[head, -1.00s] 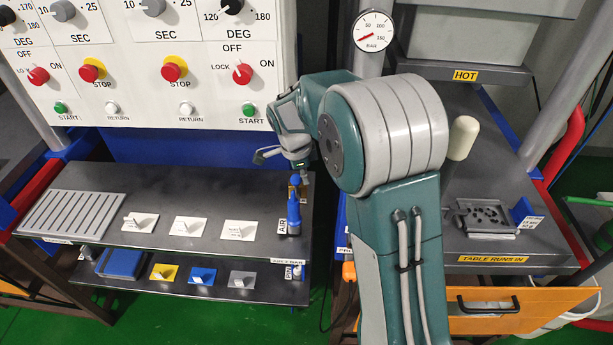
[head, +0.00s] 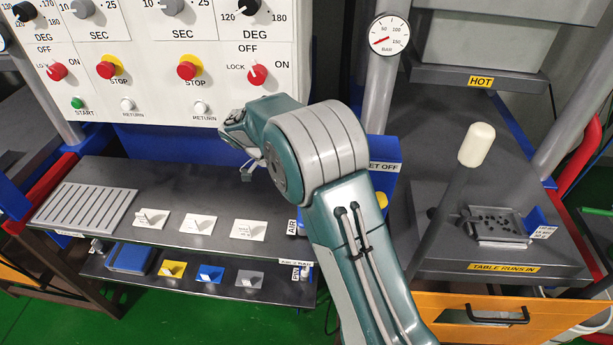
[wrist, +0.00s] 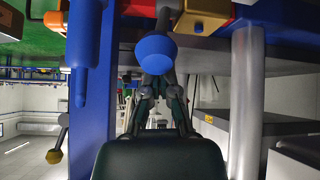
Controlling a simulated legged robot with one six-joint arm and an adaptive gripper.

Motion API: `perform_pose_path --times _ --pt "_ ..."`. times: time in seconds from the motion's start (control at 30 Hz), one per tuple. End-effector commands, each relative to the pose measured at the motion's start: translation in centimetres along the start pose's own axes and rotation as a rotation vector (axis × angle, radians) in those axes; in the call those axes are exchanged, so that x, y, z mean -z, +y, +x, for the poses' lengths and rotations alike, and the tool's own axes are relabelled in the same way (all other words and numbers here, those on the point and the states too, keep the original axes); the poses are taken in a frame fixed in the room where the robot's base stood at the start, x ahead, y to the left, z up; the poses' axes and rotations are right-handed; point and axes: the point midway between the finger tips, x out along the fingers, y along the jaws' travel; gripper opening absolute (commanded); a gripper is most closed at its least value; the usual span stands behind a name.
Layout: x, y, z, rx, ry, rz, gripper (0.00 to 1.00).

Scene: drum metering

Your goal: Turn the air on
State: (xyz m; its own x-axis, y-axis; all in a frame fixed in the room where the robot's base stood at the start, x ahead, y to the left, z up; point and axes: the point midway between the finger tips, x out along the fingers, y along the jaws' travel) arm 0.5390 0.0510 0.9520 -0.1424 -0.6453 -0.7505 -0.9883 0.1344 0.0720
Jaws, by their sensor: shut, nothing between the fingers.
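The AIR label (head: 292,222) is at the right end of the grey shelf in the head view. The blue air lever beside it is hidden behind my arm there. In the wrist view a blue rounded handle end (wrist: 165,48) is just in front of my gripper (wrist: 163,82), with a brass-coloured block (wrist: 205,12) beyond it; these look like the air valve. I cannot tell if the fingers touch the handle. My gripper, also in the head view (head: 247,172), is shut and empty, above the shelf. The pressure gauge (head: 388,35) has its red needle at the low end.
The control panel (head: 150,100) with knobs and stop buttons stands behind the shelf (head: 180,210). Cards and a slotted grey plate (head: 85,207) are on the shelf. A pale-tipped lever (head: 477,145) and a table (head: 440,240) are at the right. A blue bar (wrist: 85,50) stands left in the wrist view.

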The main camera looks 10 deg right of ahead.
Motion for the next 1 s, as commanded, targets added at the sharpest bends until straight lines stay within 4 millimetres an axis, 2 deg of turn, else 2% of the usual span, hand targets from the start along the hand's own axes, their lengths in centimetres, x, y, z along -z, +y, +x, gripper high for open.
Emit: perform_pose_path --times 0.2,0.6,1.0 --pt "-1.7 -0.3 -0.6 -0.034 0.188 -0.014 0.00" --pt "-4.2 -0.8 -0.8 -0.033 0.176 -0.013 0.00" --pt "-5.4 -1.0 -0.7 -0.033 0.174 -0.012 0.00"
